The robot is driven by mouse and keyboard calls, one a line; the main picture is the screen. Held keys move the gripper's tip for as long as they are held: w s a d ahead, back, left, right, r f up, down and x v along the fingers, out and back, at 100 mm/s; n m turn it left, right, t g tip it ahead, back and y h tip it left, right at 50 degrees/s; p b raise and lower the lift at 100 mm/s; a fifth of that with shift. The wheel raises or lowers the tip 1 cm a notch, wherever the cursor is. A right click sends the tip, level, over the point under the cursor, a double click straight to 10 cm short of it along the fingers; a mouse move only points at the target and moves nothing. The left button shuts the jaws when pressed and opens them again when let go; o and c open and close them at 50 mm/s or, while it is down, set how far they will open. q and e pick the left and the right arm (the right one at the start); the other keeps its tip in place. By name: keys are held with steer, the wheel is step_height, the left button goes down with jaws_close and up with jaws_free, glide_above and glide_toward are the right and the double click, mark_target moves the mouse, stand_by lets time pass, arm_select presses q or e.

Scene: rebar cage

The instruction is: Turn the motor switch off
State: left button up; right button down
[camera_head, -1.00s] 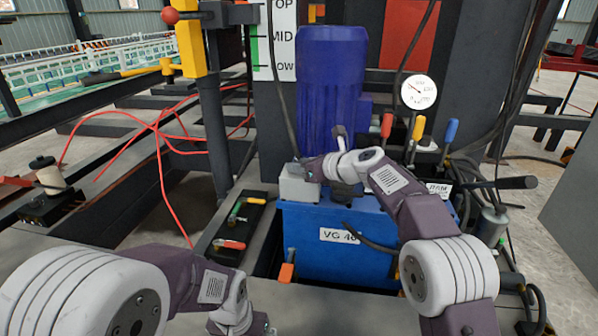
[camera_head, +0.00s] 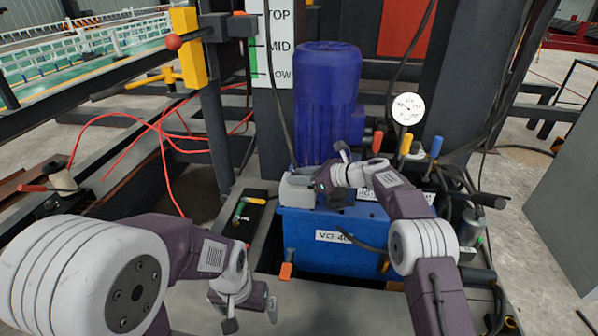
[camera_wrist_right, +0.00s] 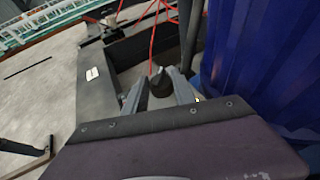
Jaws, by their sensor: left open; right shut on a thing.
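The motor switch is a light grey box (camera_head: 296,191) on the front left of the blue power unit (camera_head: 310,246). Its dark knob (camera_wrist_right: 161,84) shows between the fingers of my right gripper (camera_wrist_right: 160,92) in the right wrist view. My right gripper (camera_head: 314,184) is shut on this knob, coming to the box from the right. In the head view the gripper hides the knob, so its setting cannot be read there. The blue motor (camera_head: 327,105) stands upright behind the switch. My left gripper (camera_head: 252,312) is open and empty, low in front of the unit.
A pressure gauge (camera_head: 407,109) and levers with red, yellow and blue handles stand right of the motor. A black tray (camera_head: 247,212) with tools lies left of the switch. Red hoses (camera_head: 165,150) loop at the left. A black cable hangs beside the motor.

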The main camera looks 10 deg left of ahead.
steer(key=shift+f, duration=0.2)
steer(key=c, duration=1)
jaws_free()
steer(key=shift+c, duration=0.2)
steer(key=shift+d+r, duration=0.1)
steer(key=shift+r, duration=0.05)
steer(key=p+v, duration=0.3)
steer(key=v, duration=0.6)
steer(key=shift+p, duration=0.3)
